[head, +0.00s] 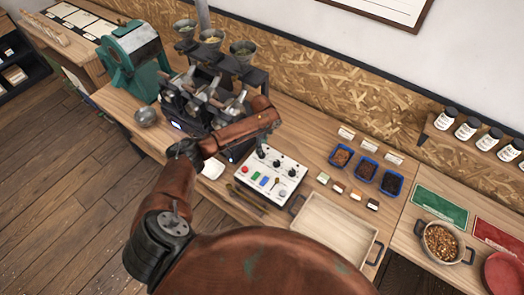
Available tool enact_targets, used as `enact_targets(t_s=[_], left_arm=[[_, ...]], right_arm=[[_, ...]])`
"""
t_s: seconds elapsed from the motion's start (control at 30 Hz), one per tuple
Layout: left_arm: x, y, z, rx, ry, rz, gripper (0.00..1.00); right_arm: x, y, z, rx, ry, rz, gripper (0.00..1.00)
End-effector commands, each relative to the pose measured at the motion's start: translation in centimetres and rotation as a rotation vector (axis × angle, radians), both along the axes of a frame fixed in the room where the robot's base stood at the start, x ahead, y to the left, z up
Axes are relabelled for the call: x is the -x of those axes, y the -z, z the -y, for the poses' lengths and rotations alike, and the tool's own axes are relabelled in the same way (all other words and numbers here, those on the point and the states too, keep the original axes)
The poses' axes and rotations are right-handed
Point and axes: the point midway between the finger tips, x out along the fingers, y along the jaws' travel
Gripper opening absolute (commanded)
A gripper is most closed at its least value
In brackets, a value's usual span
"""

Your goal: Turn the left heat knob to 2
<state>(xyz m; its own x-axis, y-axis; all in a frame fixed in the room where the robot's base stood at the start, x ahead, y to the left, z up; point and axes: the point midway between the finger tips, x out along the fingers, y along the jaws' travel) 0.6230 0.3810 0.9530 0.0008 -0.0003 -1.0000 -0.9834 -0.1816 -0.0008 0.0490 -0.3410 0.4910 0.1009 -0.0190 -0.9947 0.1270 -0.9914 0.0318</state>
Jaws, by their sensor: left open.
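A white control panel (288,190) sits on the wooden bench in the middle of the head view, with a row of dark knobs along its far side. The left heat knob (260,154) is at the row's left end, close below my left gripper. The middle knob (276,163) and right knob (291,172) show clearly. My left gripper (262,146) hangs from the reddish arm at the panel's far left corner, open. Its fingers are small and dark here; I cannot tell whether they touch the knob. The knob's pointer and scale are too small to read. My right gripper is out of view.
A sample roaster (184,98) stands behind my left arm. A green machine (131,60) is further left. An empty wooden tray (322,236) lies right of the panel, with three blue trays (366,168) behind it. A metal pan (444,242) is at far right.

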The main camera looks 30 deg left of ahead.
Motion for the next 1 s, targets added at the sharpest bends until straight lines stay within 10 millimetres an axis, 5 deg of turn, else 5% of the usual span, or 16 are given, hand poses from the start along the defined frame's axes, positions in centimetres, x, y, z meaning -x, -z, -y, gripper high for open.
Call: enact_targets(t_s=[0.33, 1.0], left_arm=[[0.0, -5.8, 0.0, 0.001, 0.000, 0.000, 0.43], [0.0, -6.5, 0.0, 0.000, -0.001, -0.001, 0.43]], right_arm=[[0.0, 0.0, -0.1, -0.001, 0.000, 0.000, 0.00], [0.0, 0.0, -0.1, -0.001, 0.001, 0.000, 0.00]])
